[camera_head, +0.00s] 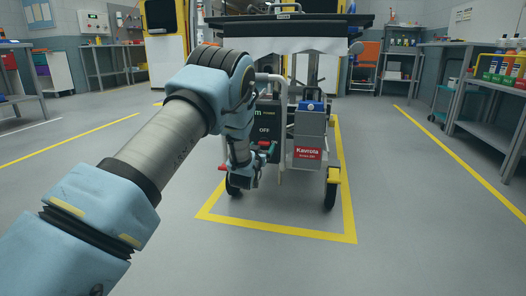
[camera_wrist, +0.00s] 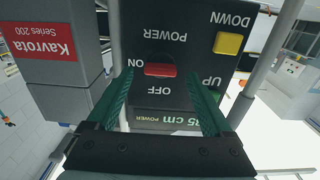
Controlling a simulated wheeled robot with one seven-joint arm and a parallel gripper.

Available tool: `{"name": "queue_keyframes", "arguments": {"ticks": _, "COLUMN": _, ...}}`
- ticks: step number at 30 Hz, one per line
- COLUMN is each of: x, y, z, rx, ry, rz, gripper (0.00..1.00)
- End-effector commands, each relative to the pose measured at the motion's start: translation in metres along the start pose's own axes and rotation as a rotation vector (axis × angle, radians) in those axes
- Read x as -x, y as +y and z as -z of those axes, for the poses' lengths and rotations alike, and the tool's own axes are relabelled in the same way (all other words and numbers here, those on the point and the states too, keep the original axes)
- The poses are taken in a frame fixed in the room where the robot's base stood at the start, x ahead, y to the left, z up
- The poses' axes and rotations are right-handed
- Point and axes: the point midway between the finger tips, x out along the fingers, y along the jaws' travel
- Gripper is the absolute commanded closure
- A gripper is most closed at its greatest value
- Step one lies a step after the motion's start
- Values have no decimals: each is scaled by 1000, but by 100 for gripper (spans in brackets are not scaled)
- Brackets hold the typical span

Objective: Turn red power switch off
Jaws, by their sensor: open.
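The red power switch (camera_wrist: 160,70) is a small bar on a black control panel (camera_wrist: 180,38), between the printed words ON and OFF. The wrist view shows the lettering upside down. I cannot tell which way the switch is set. My gripper (camera_wrist: 161,78) is open, with its green fingers on either side of the switch; I cannot tell whether they touch the panel. In the head view my gripper (camera_head: 256,151) is at the panel's front and partly hides the lower panel.
A grey box with a red Kavrota label (camera_head: 307,153) stands right of the panel. A white upright post (camera_head: 282,150) is close by. Grey floor around the wheeled lift is clear.

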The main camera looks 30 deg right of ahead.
Motion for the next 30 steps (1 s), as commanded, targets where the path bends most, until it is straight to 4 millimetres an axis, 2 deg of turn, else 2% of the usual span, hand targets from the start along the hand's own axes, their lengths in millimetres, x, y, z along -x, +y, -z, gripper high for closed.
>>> {"name": "queue_keyframes", "arguments": {"ticks": 6, "x": -21, "y": 0, "z": -1, "rx": 0, "ry": 0, "rz": 0, "gripper": 15}}
{"name": "queue_keyframes", "arguments": {"ticks": 16, "x": -24, "y": 0, "z": 0, "rx": 0, "ry": -1, "rz": 0, "gripper": 15}}
{"name": "queue_keyframes", "arguments": {"ticks": 30, "x": -24, "y": 0, "z": 0, "rx": 0, "ry": -1, "rz": 0, "gripper": 68}}
